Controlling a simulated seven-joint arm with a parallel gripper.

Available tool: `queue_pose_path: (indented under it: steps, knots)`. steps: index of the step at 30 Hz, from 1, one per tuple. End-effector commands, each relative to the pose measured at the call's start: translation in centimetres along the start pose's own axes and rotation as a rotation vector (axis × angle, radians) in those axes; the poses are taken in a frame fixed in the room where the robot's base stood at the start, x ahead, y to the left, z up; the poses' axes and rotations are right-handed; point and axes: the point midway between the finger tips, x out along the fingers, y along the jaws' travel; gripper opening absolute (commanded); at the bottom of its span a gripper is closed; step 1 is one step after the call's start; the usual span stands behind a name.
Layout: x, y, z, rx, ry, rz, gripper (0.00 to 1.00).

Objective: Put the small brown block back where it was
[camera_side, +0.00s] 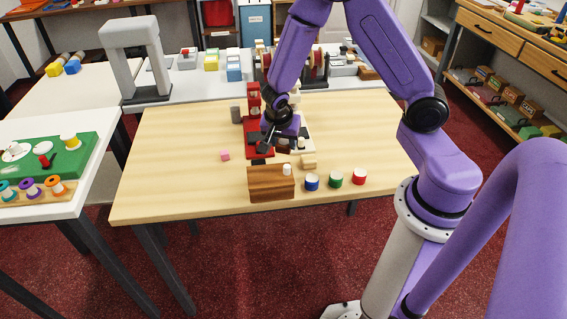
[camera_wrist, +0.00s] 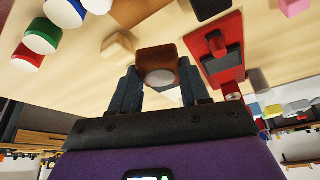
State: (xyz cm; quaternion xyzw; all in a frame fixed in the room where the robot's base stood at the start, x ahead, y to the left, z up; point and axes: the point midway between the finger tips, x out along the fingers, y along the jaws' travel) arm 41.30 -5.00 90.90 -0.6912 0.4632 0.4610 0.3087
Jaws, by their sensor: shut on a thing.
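In the wrist view the small brown block (camera_wrist: 156,58) sits between the two fingers of my gripper (camera_wrist: 158,88), with a pale round face or part toward the camera. The gripper is shut on it. In the side view my gripper (camera_side: 277,128) is over the middle of the wooden table, by the red stand (camera_side: 253,105). The held block cannot be made out clearly there, as the gripper and the stand crowd it. The red stand with its dark pad also shows at right in the wrist view (camera_wrist: 222,62). I cannot tell how high the block is above the table.
A larger brown wooden block (camera_side: 268,184) with a white piece (camera_side: 287,169) stands in front. Blue (camera_side: 311,182), green (camera_side: 335,178) and red (camera_side: 359,177) jars stand right of it. A pale block (camera_side: 308,161) and pink cube (camera_side: 224,155) are nearby. The table's left is clear.

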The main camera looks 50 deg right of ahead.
Motion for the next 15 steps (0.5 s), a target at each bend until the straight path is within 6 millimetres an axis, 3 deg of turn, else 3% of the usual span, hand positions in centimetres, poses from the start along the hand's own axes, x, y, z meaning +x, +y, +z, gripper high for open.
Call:
queue_pose_path:
  steps: [3,15]
  knots:
    - [1.6,0.1,0.7,-0.003,-0.002,0.003,0.11]
    - [4.8,0.0,2.0,-0.004,-0.001,0.001,0.11]
